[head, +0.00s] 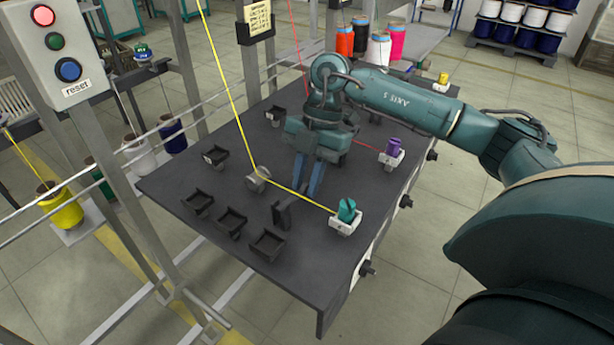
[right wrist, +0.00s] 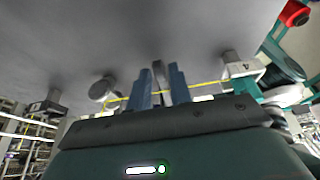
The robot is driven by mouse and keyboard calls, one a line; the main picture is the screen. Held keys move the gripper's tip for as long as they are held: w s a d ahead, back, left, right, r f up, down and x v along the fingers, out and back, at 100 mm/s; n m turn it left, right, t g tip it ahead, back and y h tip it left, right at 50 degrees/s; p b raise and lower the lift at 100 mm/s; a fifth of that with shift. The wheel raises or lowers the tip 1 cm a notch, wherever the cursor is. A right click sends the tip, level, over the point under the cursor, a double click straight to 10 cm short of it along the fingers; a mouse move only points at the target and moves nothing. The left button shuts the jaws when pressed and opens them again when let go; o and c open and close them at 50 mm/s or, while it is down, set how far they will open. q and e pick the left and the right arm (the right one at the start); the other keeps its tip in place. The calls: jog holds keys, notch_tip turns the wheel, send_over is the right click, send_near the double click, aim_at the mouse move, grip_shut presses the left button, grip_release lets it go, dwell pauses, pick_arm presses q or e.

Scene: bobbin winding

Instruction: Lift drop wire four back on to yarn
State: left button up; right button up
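My right gripper (head: 307,192) points down over the black table, its two blue fingers apart. In the right wrist view the gripper (right wrist: 162,88) shows a narrow grey upright piece (right wrist: 158,72), apparently the drop wire, between or just beyond its fingers; contact cannot be told. A dark upright piece (head: 283,212), probably the same drop wire, stands just left of and below the fingertips in the head view. The yellow yarn (head: 305,197) runs from a round grey guide (head: 257,178) past the fingers to the teal bobbin (head: 347,210) in its white holder marked 4 (right wrist: 243,69). My left gripper is not in view.
Several small black trays (head: 268,244) sit on the table's near left part. A purple bobbin (head: 393,147) with red yarn stands at the right edge. The control box (head: 60,50) has a lit red lamp (head: 43,15). Frame posts stand at left.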

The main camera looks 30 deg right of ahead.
grip_shut()
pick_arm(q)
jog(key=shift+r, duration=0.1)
pick_arm(e)
jog(key=shift+r, duration=0.15)
